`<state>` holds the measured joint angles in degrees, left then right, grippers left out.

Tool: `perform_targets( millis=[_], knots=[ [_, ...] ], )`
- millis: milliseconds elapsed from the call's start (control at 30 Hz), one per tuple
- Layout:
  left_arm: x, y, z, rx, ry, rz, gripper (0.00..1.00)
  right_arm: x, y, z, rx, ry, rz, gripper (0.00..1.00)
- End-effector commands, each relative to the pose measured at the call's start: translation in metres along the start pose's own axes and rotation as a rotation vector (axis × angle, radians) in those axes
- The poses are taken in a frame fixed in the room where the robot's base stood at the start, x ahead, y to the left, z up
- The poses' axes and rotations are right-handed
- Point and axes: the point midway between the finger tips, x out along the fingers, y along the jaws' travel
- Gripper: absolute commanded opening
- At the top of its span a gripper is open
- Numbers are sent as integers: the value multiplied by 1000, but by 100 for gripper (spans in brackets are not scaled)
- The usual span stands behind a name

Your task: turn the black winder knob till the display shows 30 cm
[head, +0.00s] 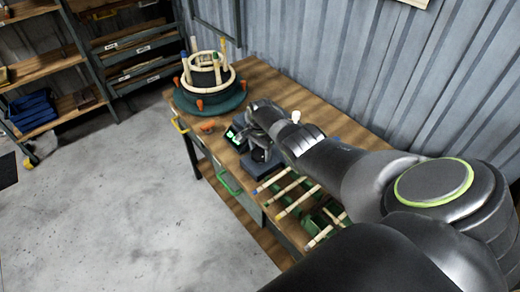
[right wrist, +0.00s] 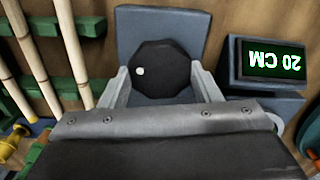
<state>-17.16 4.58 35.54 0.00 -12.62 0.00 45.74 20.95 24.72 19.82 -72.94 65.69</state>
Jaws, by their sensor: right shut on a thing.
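The black winder knob (right wrist: 160,72) shows in the right wrist view as a dark many-sided disc with a white dot towards its left side. It sits on a blue-grey block (right wrist: 135,22). My right gripper (right wrist: 163,88) is shut on the knob, with one finger on each side of it. The display (right wrist: 272,60) stands right of the knob in that view and reads 20 CM, upside down. In the head view the display (head: 236,133) glows green beside my right gripper (head: 258,125), which hides the knob there. My left gripper is not in view.
A round dark green former (head: 209,97) with rattan rings, upright pegs and orange clamps stands at the bench's far end. Rattan poles (head: 297,200) lie on green racks nearer me. An orange clamp (head: 209,125) lies on the bench (head: 275,85). A corrugated wall runs behind.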

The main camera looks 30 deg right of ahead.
Motion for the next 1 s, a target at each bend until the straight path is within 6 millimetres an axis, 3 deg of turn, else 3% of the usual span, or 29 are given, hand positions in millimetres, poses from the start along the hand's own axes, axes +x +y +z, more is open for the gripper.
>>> perform_targets(
  millis=[300,767,800,967,1000],
  knots=[
    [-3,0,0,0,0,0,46,-1,-1,-1,97,3,-2,34],
    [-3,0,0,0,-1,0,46,-1,-1,-1,110,4,-3,34],
    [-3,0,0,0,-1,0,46,-2,-1,-1,110,4,-3,58],
    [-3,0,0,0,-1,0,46,-1,-1,-1,109,3,-2,79],
    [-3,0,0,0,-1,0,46,-1,-1,-1,109,2,-2,79]
  ],
)
